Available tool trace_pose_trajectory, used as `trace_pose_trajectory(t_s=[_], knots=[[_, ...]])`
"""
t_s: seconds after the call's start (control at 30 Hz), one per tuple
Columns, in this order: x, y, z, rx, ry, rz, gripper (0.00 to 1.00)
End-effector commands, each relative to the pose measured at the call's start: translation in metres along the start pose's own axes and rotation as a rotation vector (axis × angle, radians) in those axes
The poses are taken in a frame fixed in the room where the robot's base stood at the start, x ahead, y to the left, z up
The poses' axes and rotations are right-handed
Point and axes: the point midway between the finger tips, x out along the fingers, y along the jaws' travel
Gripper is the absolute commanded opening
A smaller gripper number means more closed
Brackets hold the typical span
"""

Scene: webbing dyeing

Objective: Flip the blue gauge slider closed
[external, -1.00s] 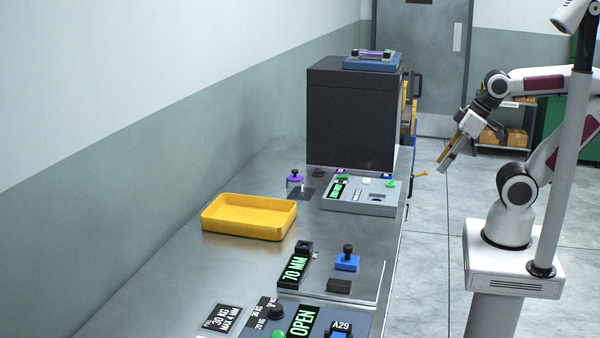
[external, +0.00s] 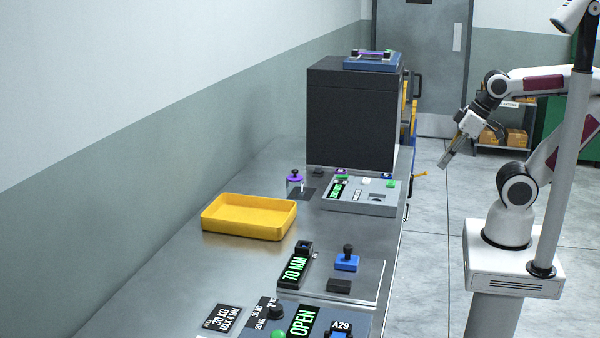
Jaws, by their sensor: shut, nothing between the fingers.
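The blue gauge slider (external: 347,263) is a small blue block with a black knob on top. It sits on a metal gauge plate at the front of the steel bench. A black display (external: 294,268) reading "70 MM" stands at its left, and a dark block (external: 339,286) lies just in front of it. My gripper (external: 443,163) is up at the right, over the floor side of the bench, far from the slider. Its fingers are together and I see nothing between them.
A yellow tray (external: 248,232) lies left of the slider. A grey panel (external: 380,206) with buttons and a tall black box (external: 352,118) stand farther back. Bare bench lies around the tray.

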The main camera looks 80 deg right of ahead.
Motion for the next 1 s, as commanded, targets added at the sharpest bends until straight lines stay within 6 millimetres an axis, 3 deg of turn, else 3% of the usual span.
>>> trace_pose_trajectory(t_s=[0.47, 1.0], knots=[[0.025, -0.005, -0.002, -0.012, -0.114, -0.012, 0.00], [0.060, -0.028, -0.029, 0.110, -0.253, -0.059, 0.00]])
